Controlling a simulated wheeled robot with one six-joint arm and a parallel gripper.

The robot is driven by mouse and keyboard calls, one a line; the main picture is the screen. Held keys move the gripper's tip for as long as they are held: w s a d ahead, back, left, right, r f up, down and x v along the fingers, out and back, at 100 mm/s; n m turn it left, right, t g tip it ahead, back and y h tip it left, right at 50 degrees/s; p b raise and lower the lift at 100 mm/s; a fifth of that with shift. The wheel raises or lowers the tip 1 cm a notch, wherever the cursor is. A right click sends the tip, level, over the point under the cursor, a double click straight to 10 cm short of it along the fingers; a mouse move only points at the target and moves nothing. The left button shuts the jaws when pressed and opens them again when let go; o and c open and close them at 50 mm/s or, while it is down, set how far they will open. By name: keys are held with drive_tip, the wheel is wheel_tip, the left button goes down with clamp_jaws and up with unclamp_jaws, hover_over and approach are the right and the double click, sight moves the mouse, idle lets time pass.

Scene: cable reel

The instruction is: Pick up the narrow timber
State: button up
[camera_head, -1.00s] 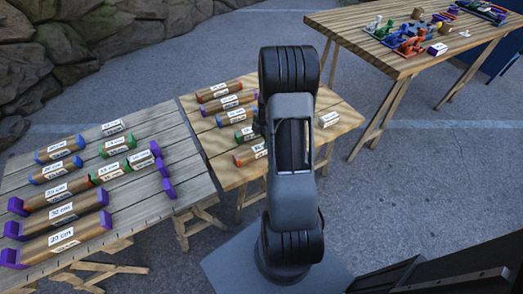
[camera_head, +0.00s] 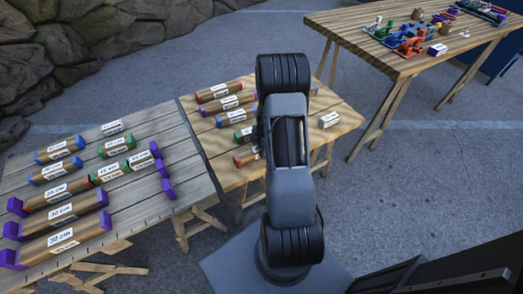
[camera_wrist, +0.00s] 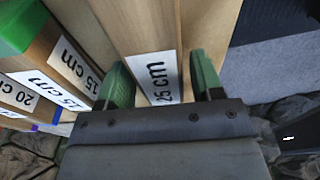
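In the wrist view, a brown timber with a white "25 cm" label (camera_wrist: 152,78) runs up the middle, between the two green fingertips of my gripper (camera_wrist: 160,72). The fingers are apart, one on each side. A gap shows between the right finger and the timber. I cannot tell how far down the fingers reach. Left of it lie timbers labelled "15 cm" (camera_wrist: 78,64) and "20 cm" (camera_wrist: 14,93), one with a green end. In the head view my arm hides the gripper. I cannot tell which timber is the narrow one.
In the head view a grey plank table (camera_head: 190,185) at left holds several labelled timbers with coloured ends. A wooden table (camera_head: 338,105) in the middle holds more, partly behind my arm. Another table (camera_head: 365,45) at back right holds coloured tools. A stone wall (camera_head: 60,50) stands at back left.

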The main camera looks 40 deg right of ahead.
drive_tip(key=c, duration=0.9)
drive_tip(key=shift+o, duration=0.2)
drive_tip(key=shift+r, duration=0.1)
